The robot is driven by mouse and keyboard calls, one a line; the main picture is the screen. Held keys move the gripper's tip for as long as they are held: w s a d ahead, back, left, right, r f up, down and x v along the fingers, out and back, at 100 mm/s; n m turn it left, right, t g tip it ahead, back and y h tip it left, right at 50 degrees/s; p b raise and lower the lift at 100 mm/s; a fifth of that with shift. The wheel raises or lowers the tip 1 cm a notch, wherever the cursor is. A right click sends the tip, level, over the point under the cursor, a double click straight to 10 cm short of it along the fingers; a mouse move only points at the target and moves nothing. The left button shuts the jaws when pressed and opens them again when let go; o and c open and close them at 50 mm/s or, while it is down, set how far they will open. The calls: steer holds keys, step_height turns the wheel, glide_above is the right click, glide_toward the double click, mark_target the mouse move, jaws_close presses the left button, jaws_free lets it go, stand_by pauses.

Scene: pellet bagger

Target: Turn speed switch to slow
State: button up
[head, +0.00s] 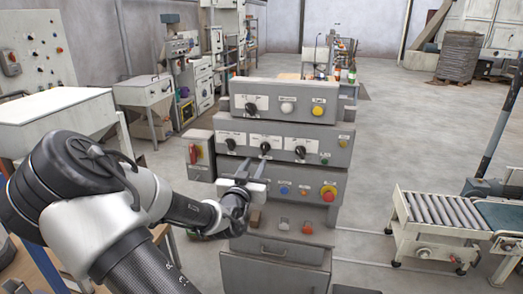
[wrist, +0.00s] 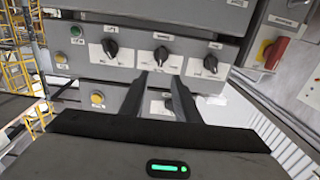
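The control panel (head: 240,125) carries a row of three black rotary switches. The left switch (head: 230,144), middle switch (head: 265,148) and right switch (head: 300,152) have white labels too small to read, so I cannot tell which is the speed switch. My gripper (head: 254,165) is open and empty in front of this row, near the middle switch. In the wrist view the picture is turned over; the fingers (wrist: 158,80) are apart, with the middle switch (wrist: 161,57) just past the tips. I see no contact.
Another black switch (head: 250,108) and a yellow button (head: 318,111) sit on the upper box. A red emergency button (head: 328,193) is on the lower row. A red-handled switch box (head: 198,154) stands left. A roller conveyor (head: 440,212) stands right, with open floor between.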

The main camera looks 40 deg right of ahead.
mark_target(264, 147)
steer(key=p+x, duration=0.1)
steer(key=x, duration=1)
jaws_close()
